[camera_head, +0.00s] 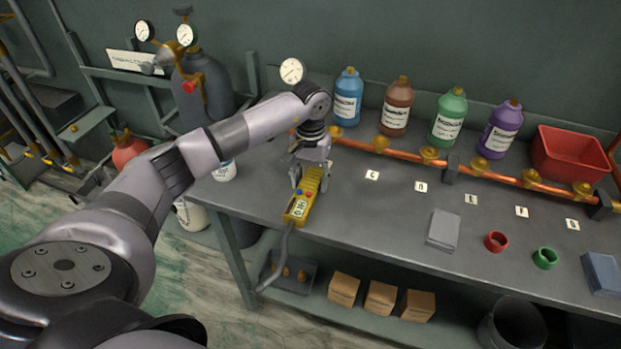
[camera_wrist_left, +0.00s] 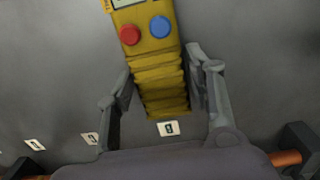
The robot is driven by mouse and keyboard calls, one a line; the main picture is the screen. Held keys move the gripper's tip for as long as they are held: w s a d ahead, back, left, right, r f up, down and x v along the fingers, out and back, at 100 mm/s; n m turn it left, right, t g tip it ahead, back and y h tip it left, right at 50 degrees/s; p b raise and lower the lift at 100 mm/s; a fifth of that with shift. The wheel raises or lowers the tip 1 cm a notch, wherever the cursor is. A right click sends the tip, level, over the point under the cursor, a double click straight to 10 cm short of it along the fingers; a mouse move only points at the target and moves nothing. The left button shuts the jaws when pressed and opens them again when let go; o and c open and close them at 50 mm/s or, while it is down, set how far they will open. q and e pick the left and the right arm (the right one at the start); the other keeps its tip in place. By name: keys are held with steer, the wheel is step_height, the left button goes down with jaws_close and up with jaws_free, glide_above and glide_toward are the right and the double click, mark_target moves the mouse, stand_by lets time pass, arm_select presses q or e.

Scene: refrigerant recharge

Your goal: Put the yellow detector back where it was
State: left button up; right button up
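The yellow detector (camera_head: 297,208) is at the left end of the grey workbench, its display end pointing at the front edge. A grey hose (camera_head: 284,245) hangs from that end over the edge. I cannot tell whether the detector touches the bench. My right gripper is in neither view.
Blue, brown, green and purple bottles (camera_head: 396,106) stand behind a copper pipe (camera_head: 405,150) with valves. Lettered labels (camera_head: 421,187) line the bench. A grey pad (camera_head: 443,229), red ring (camera_head: 496,242), green ring (camera_head: 545,258) and red bin (camera_head: 570,152) are to the right. A white container (camera_head: 224,171) stands left.

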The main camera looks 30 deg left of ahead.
arm_select(q)
steer(key=shift+o, duration=1.1)
steer(key=shift+r, duration=0.2)
steer(key=shift+w+r, duration=0.1)
steer(key=shift+r, duration=0.15)
step_height(320, 180, up, 11)
steer(key=b, duration=0.2)
steer(key=shift+r, duration=0.2)
steer(key=shift+a, duration=0.1)
